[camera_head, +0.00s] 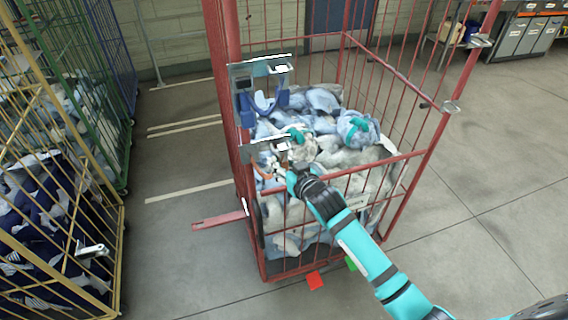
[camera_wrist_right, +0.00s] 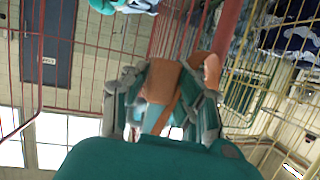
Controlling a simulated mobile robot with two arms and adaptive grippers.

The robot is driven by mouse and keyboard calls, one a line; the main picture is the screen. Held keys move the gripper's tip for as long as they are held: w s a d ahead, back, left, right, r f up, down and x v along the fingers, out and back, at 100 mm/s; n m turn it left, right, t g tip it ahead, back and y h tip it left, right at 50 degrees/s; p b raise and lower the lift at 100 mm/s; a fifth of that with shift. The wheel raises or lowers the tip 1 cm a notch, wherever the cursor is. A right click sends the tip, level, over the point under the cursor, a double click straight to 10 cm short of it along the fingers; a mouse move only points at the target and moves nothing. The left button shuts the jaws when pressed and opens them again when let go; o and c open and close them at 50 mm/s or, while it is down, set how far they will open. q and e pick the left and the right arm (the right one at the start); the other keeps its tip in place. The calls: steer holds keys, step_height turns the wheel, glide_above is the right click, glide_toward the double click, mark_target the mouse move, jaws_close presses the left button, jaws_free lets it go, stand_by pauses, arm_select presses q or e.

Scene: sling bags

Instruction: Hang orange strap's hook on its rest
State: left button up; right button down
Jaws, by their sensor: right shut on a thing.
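My right gripper (camera_head: 279,172) reaches over the red cage's near side and is shut on the orange strap. In the right wrist view, the orange strap (camera_wrist_right: 165,82) lies between the fingers, with a loop of it standing out to the right. In the head view only small orange bits of the strap (camera_head: 264,173) show beside the fingers. The grey metal rest bracket (camera_head: 262,146) is just above the gripper, on the cage's left post. The strap's hook is hard to make out, and I cannot tell whether it touches the bracket. My left gripper is out of view.
The red cage (camera_head: 392,161) holds pale blue and white bundles (camera_head: 325,99). A second bracket (camera_head: 259,68) with blue straps (camera_head: 264,102) sits higher on the post. A red bar (camera_head: 218,219) juts out leftward.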

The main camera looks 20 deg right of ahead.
steer(key=c, duration=0.6)
jaws_free()
steer(key=shift+s, duration=0.1)
steer(key=s+p, duration=0.3)
steer(key=s, duration=0.4)
steer(key=shift+d+p, duration=0.1)
steer(key=shift+p, duration=0.3)
steer(key=shift+f, duration=0.1)
stand_by(0.4)
